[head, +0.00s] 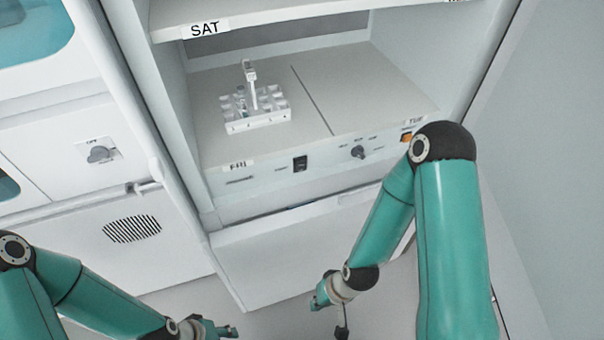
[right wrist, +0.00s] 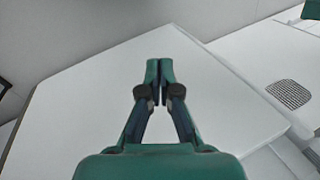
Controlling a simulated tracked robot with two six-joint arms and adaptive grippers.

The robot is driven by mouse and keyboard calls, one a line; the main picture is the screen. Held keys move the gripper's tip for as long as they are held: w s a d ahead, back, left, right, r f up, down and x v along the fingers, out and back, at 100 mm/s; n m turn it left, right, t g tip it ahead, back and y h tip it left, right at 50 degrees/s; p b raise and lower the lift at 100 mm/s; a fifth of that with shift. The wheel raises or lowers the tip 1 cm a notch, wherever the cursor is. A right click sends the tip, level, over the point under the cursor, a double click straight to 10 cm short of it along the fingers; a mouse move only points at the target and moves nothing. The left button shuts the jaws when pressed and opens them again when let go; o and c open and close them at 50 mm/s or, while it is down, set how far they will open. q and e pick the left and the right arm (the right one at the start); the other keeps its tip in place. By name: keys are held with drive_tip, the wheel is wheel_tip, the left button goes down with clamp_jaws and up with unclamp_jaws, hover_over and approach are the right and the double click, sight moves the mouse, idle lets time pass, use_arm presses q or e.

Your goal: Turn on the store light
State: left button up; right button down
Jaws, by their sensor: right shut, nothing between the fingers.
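A control strip (head: 330,163) runs along the front of the shelf. It carries a black rocker switch (head: 300,163), a dark rotary knob (head: 358,152) and an orange switch (head: 406,137), partly beside my right arm. The small labels are too small to read, so I cannot tell which one is the store light. My right gripper (head: 318,300) is below the strip, apart from it, in front of the lower panel. In the right wrist view its fingertips (right wrist: 159,65) meet, with nothing between them. My left gripper (head: 225,331) is at the bottom edge; its opening is unclear.
A white rack (head: 258,124) with a tube-like item standing in it sits on the shelf. Signs read SAT, FRI and TUE. The floor between the arms is clear.

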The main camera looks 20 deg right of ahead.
drive_tip(key=w+r+m+t+b, duration=0.1)
drive_tip(key=w+m+t+b, duration=0.1)
drive_tip(key=w+b, duration=0.3)
drive_tip(key=w+d+r+m+t+b, duration=0.1)
drive_tip(key=w+t+b, duration=0.3)
drive_tip(key=w+b, duration=0.2)
drive_tip(key=w+r+m+t+h+b, duration=0.1)
drive_tip(key=w+r+m+t+b, duration=0.1)
drive_tip(key=w+b, duration=0.4)
drive_tip(key=shift+d+r+m+t+b, duration=0.15)
drive_tip(key=shift+m+t+b, duration=0.15)
drive_tip(key=shift+t+b, duration=0.6)
drive_tip(key=r+m+t+b, duration=0.1)
drive_tip(key=b, duration=0.1)
drive_tip(key=w+r+m+t+b, duration=0.1)
drive_tip(key=r+b, duration=0.1)
drive_tip(key=b, duration=0.1)
drive_tip(key=shift+r, duration=0.25)
drive_tip(key=s+d+r+m+t+h+b, duration=0.1)
drive_tip(key=s+d+r+m+t+b, duration=0.1)
drive_tip(key=b, duration=0.5)
drive_tip(key=s+d+r+m+t+h+b, duration=0.1)
drive_tip(key=s+r+m+t+b, duration=0.3)
drive_tip(key=r+m+t+b, duration=0.1)
wheel_tip(320, 180, up, 3)
drive_tip(key=shift+d+f+m+b, duration=0.1)
drive_tip(key=shift+d+m+b, duration=0.3)
drive_tip(key=shift+b, duration=0.5)
